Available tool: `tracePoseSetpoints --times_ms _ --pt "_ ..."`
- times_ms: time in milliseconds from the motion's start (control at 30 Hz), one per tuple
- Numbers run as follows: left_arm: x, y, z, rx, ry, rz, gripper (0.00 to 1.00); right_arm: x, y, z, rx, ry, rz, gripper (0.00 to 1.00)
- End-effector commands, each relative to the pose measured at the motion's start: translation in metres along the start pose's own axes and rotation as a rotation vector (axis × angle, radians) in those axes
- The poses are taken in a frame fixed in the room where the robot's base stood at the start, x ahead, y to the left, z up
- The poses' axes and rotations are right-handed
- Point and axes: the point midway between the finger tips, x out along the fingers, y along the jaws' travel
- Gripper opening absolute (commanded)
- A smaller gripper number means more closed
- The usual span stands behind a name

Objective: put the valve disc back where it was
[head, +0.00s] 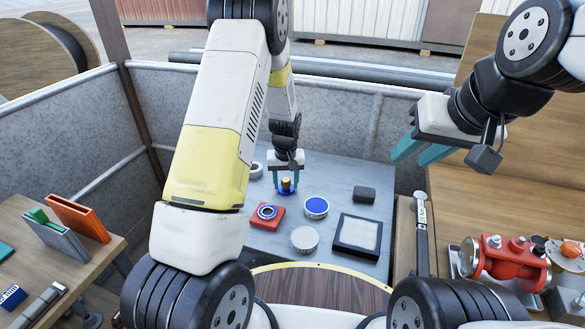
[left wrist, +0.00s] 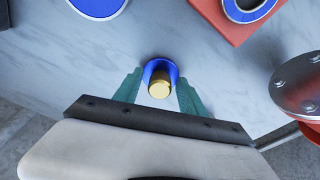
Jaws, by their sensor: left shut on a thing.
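My left gripper (head: 286,180) points down over the grey table and is shut on a small blue disc with a brass top (head: 286,185), which looks like the valve disc. In the left wrist view the blue and brass piece (left wrist: 160,84) sits between the teal fingertips (left wrist: 159,92). Whether it touches the table is hard to tell. A red block with a blue-rimmed ring (head: 267,212) lies close by, and it also shows in the left wrist view (left wrist: 248,12). A bolted grey flange (left wrist: 302,84) on a red body is partly in view there. My right gripper (head: 422,150) is open and empty, raised at the right.
A blue-topped round dish (head: 316,206), a pale round dish (head: 305,239), a black-rimmed tray (head: 345,250) and a dark block (head: 364,194) lie on the grey table (head: 335,173). A red valve body (head: 510,266) stands on the wooden bench at right.

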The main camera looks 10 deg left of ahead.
Motion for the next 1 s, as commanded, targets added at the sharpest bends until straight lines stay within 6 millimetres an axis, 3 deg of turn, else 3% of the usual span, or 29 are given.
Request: tracePoseSetpoints --times_ms 200,233,333,733,1000 --pt "0.003 0.0 0.0 0.0 0.0 0.0 0.1 0.0 0.0 0.0 0.0 0.0 0.0 0.36" --pt "0.003 0.0 0.0 0.0 0.0 0.0 0.52 0.0 0.0 0.0 0.0 0.0 0.0 0.36" --pt "0.002 0.0 0.0 0.0 0.0 0.0 0.7 0.0 0.0 0.0 0.0 0.0 0.0 0.36" --pt "-0.004 0.001 0.0 0.001 0.001 0.0 0.7 0.0 0.0 0.0 0.0 0.0 0.0 0.36" --pt "-0.055 0.001 -0.001 0.001 0.005 0.003 0.7 0.0 0.0 0.0 0.0 0.0 0.0 0.36"
